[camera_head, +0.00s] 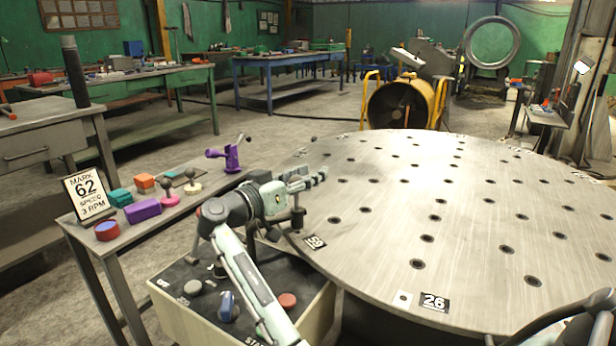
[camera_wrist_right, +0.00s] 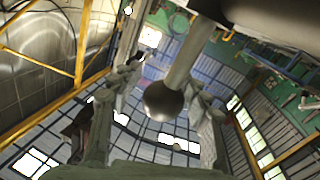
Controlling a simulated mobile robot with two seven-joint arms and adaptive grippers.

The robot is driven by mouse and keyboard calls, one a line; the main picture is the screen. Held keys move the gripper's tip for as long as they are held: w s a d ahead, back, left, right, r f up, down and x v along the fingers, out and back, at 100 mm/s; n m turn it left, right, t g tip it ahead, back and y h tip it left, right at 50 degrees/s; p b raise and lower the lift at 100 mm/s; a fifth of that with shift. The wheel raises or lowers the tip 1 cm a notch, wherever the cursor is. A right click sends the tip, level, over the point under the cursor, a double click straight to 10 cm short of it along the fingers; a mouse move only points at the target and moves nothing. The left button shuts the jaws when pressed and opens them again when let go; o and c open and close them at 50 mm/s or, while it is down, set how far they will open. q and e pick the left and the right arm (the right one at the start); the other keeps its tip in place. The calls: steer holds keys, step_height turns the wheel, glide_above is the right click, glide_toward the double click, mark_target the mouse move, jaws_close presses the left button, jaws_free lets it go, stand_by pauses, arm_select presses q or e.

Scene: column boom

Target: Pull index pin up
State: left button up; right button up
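A dark upright pin (camera_head: 297,217), seemingly the index pin, stands at the near left edge of the round steel table (camera_head: 390,190), beside the "59" label. My right gripper (camera_head: 313,178) is just above it in the head view, with the wrist partly in front. In the right wrist view, a dark ball knob (camera_wrist_right: 165,101) on a pale shaft shows between the two fingers of my right gripper (camera_wrist_right: 158,115). Gaps show on both sides of the ball, so the fingers are apart. I cannot tell how deep the knob sits between them. My left gripper is not in view.
A control box (camera_head: 205,283) with several buttons stands below my right arm. A side bench (camera_head: 140,232) at left holds coloured blocks, knobs, a purple clamp (camera_head: 232,158) and a "MARK 62" sign (camera_head: 86,194). The round table's top is clear, with several holes.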

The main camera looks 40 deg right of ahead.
steer(key=shift+f, duration=0.1)
steer(key=s+a, duration=0.2)
steer(key=a, duration=0.9)
steer(key=shift+s+a, duration=0.2)
steer(key=shift+a, duration=0.2)
